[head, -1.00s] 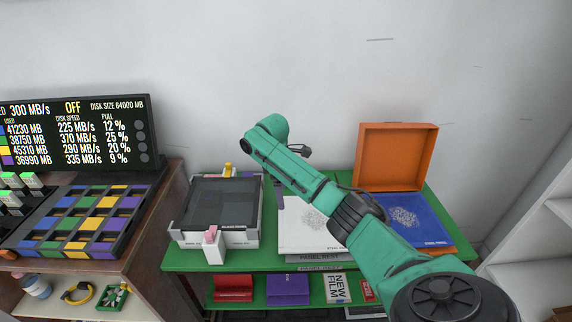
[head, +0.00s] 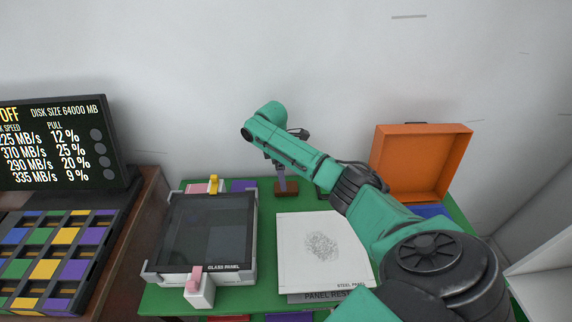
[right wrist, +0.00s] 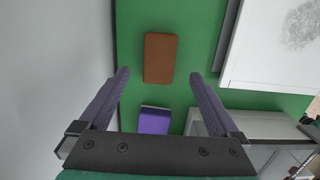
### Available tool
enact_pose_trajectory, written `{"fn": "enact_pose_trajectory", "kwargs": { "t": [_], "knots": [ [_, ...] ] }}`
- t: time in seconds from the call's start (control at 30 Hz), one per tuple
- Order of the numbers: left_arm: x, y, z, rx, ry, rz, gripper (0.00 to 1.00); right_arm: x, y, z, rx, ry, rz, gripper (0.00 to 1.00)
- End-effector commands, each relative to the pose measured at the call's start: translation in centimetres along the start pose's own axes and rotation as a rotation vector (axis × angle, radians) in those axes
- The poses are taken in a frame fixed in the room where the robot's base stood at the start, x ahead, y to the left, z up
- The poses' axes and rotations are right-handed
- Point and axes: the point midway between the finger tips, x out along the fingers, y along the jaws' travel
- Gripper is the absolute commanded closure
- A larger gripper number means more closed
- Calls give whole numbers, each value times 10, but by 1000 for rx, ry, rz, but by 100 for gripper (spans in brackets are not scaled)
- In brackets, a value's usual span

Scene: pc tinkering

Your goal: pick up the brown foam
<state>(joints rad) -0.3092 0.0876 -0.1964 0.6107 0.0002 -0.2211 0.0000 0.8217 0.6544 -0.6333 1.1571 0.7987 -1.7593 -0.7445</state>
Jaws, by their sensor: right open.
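The brown foam (right wrist: 160,58) is a small rectangular block lying on the green table top. In the right wrist view it lies ahead between the two finger lines, with free green surface on both sides. In the head view the foam (head: 287,188) is near the table's back edge, just under my right gripper (head: 281,178). My right gripper (right wrist: 160,76) is open and empty, with its dark purple fingers spread wider than the foam. The height between fingertips and foam is hard to judge. My left gripper is in neither view.
A purple block (right wrist: 154,121) lies beside the foam. A white steel panel (head: 292,268) lies in front of it, and the glass panel unit (head: 208,230) stands to the left. An open orange case (head: 420,163) is at right. The wall runs close behind the table.

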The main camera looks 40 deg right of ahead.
Motion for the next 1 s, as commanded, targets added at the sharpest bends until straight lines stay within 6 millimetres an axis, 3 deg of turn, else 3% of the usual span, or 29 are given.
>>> {"fn": "enact_pose_trajectory", "kwargs": {
  "t": [0.27, 0.5, 0.57, 0.73, 0.77, 1.0],
  "knots": [
    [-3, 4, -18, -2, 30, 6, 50, 48, 1, 4, 0, -1, -2, 2],
    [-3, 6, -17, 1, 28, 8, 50, 54, 2, 4, -1, 0, 1, 2],
    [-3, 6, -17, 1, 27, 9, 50, 53, 2, 4, -1, 0, 1, 22],
    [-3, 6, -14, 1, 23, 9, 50, 53, 2, 4, -1, 0, 1, 87],
    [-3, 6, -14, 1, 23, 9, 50, 53, 2, 4, -1, 0, 1, 91],
    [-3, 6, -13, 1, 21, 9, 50, 52, 2, 4, -1, 0, 1, 92]
  ]
}}
